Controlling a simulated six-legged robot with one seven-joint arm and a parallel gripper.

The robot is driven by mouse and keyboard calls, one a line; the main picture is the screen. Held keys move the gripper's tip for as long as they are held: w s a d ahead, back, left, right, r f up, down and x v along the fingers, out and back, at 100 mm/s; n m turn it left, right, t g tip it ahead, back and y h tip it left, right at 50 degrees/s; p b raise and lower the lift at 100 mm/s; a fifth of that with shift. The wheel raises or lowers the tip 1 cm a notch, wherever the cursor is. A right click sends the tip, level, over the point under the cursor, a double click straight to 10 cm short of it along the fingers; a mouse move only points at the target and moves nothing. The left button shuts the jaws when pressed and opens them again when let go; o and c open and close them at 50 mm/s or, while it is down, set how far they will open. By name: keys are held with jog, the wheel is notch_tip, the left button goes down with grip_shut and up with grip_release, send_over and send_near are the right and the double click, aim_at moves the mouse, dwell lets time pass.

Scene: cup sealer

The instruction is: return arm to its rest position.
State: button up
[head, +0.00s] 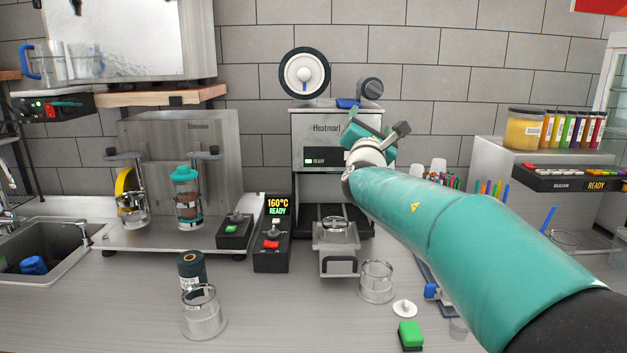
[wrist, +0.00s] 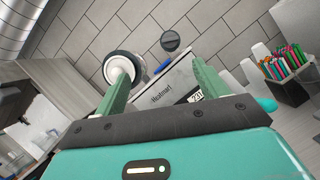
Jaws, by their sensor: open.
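My teal arm reaches in from the lower right in the head view. My gripper (head: 374,130) is raised in front of the upper right of the sealing machine (head: 318,150), pointing up and away. In the wrist view my gripper (wrist: 161,72) has two green fingers spread apart with nothing between them. The machine's front (wrist: 165,93) shows beyond the fingers, tilted in the picture.
A control box (head: 272,240) reads 160°C READY. Another clear cup (head: 203,312) stands front left. A sink (head: 38,250) is far left.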

jog(key=s+d+f+m+g+h, duration=0.2)
jog(key=s+d+f+m+g, duration=0.2)
jog(key=s+m, duration=0.3)
jog(key=s+d+f+m+g+h, duration=0.1)
jog(key=s+d+f+m+g, duration=0.3)
jog(key=s, duration=0.4)
jog(key=s+d+f+m+g+h, duration=0.25)
jog(key=s+d+f+m, duration=0.2)
jog(key=s+m, duration=0.3)
jog(key=s+a+f+m+g+y, duration=0.2)
jog(key=s+a+f+m+y, duration=0.2)
jog(key=s+f, duration=0.5)
jog(key=s+a+f+m+g+y, duration=0.3)
jog(key=s+a+f+m+y, duration=0.1)
jog(key=s+f, duration=0.5)
jog(key=s+a+y, duration=0.1)
jog(key=s+y, duration=0.1)
jog(key=shift+s+a+m, duration=0.3)
jog(key=shift+m, duration=0.05)
jog(key=shift+f, duration=0.1)
